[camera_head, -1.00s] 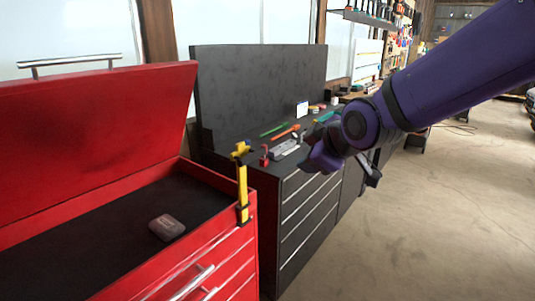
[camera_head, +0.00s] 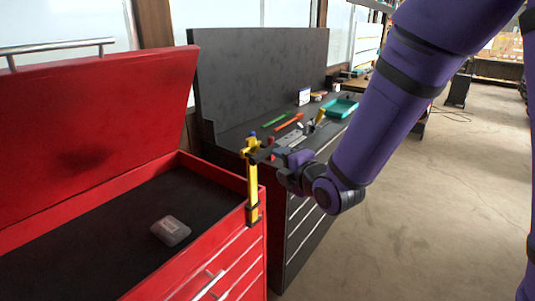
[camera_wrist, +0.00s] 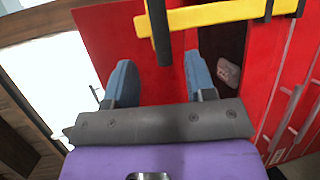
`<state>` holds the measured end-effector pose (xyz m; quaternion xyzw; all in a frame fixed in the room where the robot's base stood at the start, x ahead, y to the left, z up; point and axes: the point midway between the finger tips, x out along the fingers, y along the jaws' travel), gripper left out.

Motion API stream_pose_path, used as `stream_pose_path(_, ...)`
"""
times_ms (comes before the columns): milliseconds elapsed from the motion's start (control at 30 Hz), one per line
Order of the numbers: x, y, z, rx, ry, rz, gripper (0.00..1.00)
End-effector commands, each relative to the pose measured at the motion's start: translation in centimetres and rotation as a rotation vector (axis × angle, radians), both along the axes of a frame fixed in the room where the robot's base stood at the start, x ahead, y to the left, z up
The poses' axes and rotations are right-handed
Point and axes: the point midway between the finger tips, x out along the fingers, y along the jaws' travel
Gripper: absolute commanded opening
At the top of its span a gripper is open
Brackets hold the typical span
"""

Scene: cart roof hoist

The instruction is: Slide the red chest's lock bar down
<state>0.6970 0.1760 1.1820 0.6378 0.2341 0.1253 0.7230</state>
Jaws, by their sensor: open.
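The red chest (camera_head: 225,262) stands at left with its lid (camera_head: 90,130) raised. Its yellow lock bar (camera_head: 252,185) stands upright at the chest's front right corner, in black brackets, with its top above the rim. My gripper (camera_head: 268,153) is beside the bar's top, on its right. In the wrist view, my gripper (camera_wrist: 160,80) is open, its two blue-grey fingers spread. The yellow bar (camera_wrist: 220,14) crosses the top of that view. A dark handle (camera_wrist: 159,35) on the bar points toward the gap between the fingertips. I cannot tell whether they touch.
A grey box-like item (camera_head: 171,230) lies inside the chest. A dark workbench (camera_head: 300,235) with a tall back panel stands right behind the chest, with tools and a teal tray (camera_head: 340,108) on top. Open floor (camera_head: 430,220) lies to the right.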

Motion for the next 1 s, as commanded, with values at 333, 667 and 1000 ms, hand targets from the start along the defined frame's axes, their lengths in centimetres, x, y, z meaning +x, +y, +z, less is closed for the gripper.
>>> stream_pose_path(333,5.3,2.9,-1.2,0.001,0.003,-0.001,0.5)
stream_pose_path(667,7.9,4.4,-1.7,0.001,0.003,-0.001,0.5)
stream_pose_path(1000,8.1,4.5,-1.7,0.001,0.003,-0.001,0.43)
